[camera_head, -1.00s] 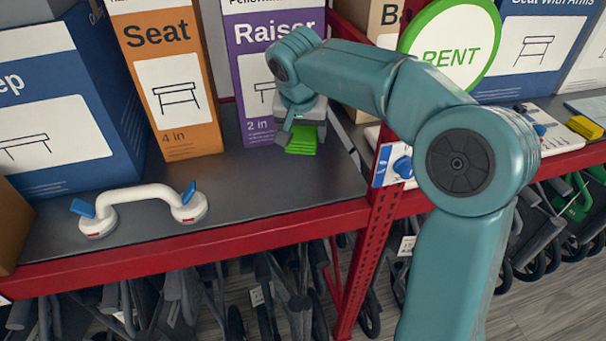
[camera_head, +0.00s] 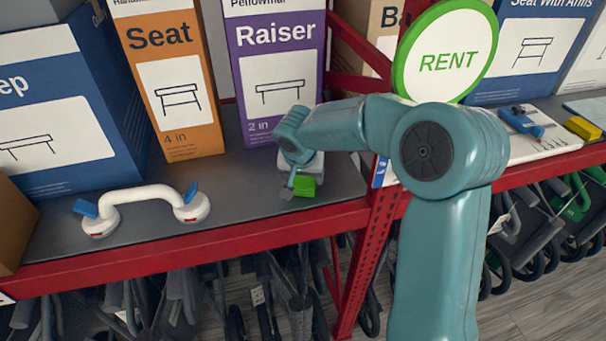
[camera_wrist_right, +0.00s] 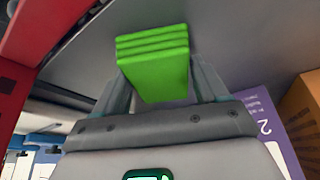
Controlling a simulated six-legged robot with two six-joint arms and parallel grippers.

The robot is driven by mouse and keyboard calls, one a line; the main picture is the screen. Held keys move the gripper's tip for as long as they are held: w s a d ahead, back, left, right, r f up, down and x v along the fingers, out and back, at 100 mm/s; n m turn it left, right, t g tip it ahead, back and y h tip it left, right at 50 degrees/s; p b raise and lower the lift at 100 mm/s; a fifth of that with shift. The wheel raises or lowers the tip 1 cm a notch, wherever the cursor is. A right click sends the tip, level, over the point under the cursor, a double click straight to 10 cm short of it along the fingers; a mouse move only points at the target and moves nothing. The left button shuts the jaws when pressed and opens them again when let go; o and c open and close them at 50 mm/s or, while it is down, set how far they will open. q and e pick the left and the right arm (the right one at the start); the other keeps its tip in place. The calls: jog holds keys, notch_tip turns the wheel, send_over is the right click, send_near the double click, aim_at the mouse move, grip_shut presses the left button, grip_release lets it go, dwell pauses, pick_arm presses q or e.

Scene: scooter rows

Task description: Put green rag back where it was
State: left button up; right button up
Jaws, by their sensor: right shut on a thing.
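The green rag (camera_head: 305,186) is a small folded stack in the head view, at the right end of the grey shelf section. It also shows in the right wrist view (camera_wrist_right: 155,65), between the two fingers. My right gripper (camera_head: 299,184) is shut on it, just over the shelf surface near the front edge. I cannot tell whether the rag touches the shelf. The right gripper also shows in the wrist view (camera_wrist_right: 160,88). My left gripper is not in view.
A white handle with blue levers (camera_head: 140,208) lies on the shelf at left. Orange Seat (camera_head: 178,130) and purple Raiser (camera_head: 270,60) boxes stand behind. A round RENT sign (camera_head: 449,55) and red post (camera_head: 372,245) stand right. Shelf between handle and gripper is clear.

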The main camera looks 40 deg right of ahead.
jog(key=shift+f, duration=0.15)
jog(key=o, duration=0.9)
jog(key=shift+w, duration=0.1)
jog(key=shift+o, duration=0.2)
jog(key=shift+r, duration=0.2)
jog(key=b+v, duration=0.1)
jog(key=v, duration=1.1)
